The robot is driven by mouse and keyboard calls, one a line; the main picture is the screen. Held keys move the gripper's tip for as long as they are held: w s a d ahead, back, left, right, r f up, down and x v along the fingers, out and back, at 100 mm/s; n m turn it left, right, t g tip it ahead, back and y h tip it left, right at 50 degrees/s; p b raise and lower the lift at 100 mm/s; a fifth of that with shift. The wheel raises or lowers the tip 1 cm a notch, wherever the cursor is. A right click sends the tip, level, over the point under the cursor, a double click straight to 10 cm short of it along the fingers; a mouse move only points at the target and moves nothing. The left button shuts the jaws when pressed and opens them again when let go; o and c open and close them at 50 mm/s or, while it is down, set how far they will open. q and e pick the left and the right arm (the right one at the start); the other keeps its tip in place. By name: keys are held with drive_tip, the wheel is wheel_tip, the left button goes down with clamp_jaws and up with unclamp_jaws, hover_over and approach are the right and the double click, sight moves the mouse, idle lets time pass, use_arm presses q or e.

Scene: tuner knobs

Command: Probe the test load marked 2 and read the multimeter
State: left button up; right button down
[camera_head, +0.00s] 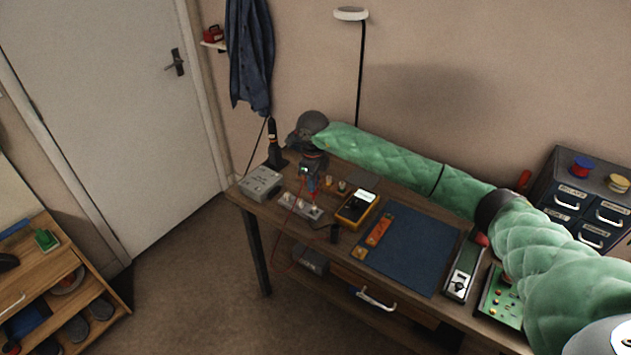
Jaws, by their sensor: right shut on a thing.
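My right gripper (312,175) is at the far left part of the workbench, at the end of my green-sleeved arm, pointing down. It is shut on a small dark thing, apparently a probe; a thin red lead hangs close by. The yellow multimeter (358,208) lies on the bench to the right of and nearer than the gripper, its reading too small to make out. A grey block with pale terminals (300,206), possibly the test loads, lies just in front of the gripper; I cannot read a mark 2. My left gripper is out of view.
A grey box (260,183) and a black stand with an orange-banded tool (273,145) are left of the gripper. A blue mat (410,245) with an orange piece (379,231) lies mid-bench. A radio-like device (463,270) and green circuit board (502,298) are at right.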

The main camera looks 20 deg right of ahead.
drive_tip(key=shift+f, duration=0.25)
drive_tip(key=shift+b, duration=0.95)
idle(1.3)
drive_tip(key=shift+r+p, duration=0.45)
drive_tip(key=shift+r, duration=2.05)
